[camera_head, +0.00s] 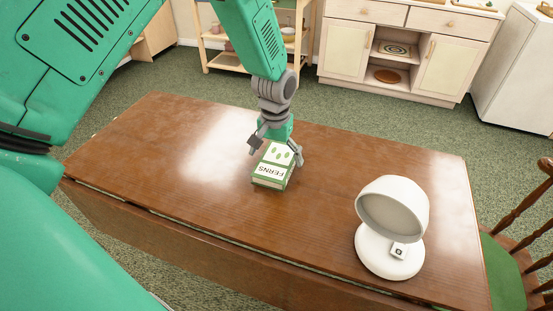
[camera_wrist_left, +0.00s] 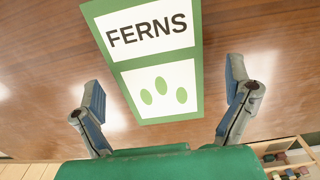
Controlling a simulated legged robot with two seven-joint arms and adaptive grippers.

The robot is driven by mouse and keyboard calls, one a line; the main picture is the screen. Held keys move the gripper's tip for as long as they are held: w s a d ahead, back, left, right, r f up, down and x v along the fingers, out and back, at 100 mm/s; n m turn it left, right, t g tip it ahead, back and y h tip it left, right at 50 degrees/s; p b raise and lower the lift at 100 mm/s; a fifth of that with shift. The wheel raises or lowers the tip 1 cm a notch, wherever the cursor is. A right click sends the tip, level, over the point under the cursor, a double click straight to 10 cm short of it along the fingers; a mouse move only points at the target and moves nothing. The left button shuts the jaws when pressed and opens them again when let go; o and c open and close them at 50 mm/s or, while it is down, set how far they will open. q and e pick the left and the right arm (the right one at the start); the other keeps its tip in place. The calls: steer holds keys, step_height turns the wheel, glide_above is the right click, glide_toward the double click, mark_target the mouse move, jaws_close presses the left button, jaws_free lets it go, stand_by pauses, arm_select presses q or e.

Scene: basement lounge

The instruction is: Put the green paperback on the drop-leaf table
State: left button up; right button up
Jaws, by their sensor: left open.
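The green paperback (camera_head: 272,166), with a white cover panel reading FERNS, lies flat on the wooden drop-leaf table (camera_head: 190,145), near its middle. It also shows in the left wrist view (camera_wrist_left: 150,72). My left gripper (camera_head: 275,150) is over the far end of the book, fingers pointing down. Its fingers (camera_wrist_left: 165,100) are spread apart on either side of the book, with gaps to its edges in the wrist view. I cannot tell how far the fingertips are above the tabletop. My right gripper is not in view.
A white round-headed lamp (camera_head: 392,225) stands on the table's right part. A wooden chair with a green seat (camera_head: 505,270) is at the right edge. Pale cabinets (camera_head: 400,50) and a shelf cart (camera_head: 295,40) stand behind. The table's left part is clear.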

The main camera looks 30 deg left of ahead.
mark_target(276, 160)
arm_select(q)
step_height(276, 160, up, 11)
steer(key=p, duration=0.1)
steer(key=shift+f, duration=0.2)
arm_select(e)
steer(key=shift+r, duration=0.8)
